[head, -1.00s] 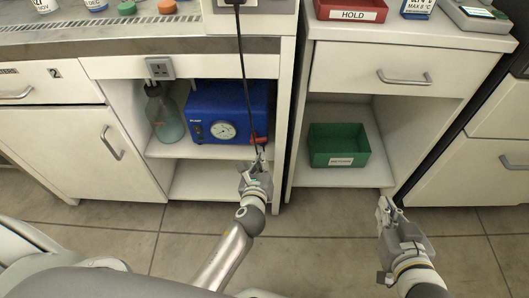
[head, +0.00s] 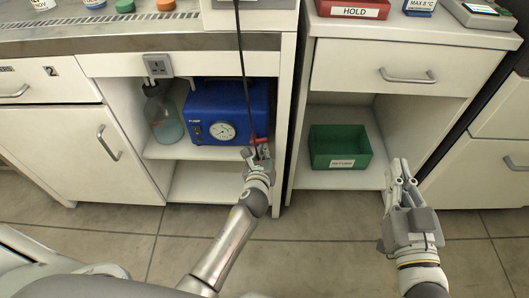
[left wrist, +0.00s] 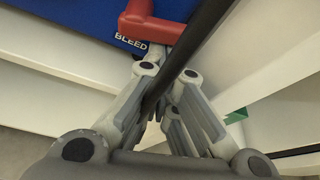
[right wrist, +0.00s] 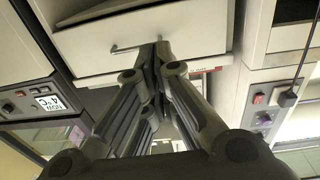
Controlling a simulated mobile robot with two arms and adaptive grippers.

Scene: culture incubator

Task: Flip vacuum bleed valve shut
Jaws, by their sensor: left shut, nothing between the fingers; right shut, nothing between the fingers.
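The blue pump (head: 215,105) with a round gauge stands on the upper shelf of the open bay. Its red bleed valve handle (left wrist: 150,24) is L-shaped and sits beside the white BLEED label (left wrist: 130,41) in the left wrist view. In the head view the red handle (head: 262,140) shows just above my left gripper (head: 258,150), at the pump's lower right. My left gripper is shut and empty, with its fingertips close to the handle; I cannot tell if they touch. My right gripper (head: 401,166) is shut and empty in front of the right cabinet.
A black cable (left wrist: 195,40) hangs down past the pump and crosses my left fingers. A bottle (head: 163,115) stands left of the pump. A green bin (head: 340,161) sits on the right cabinet's lower shelf. The bay's right wall (head: 287,130) is close to my left gripper.

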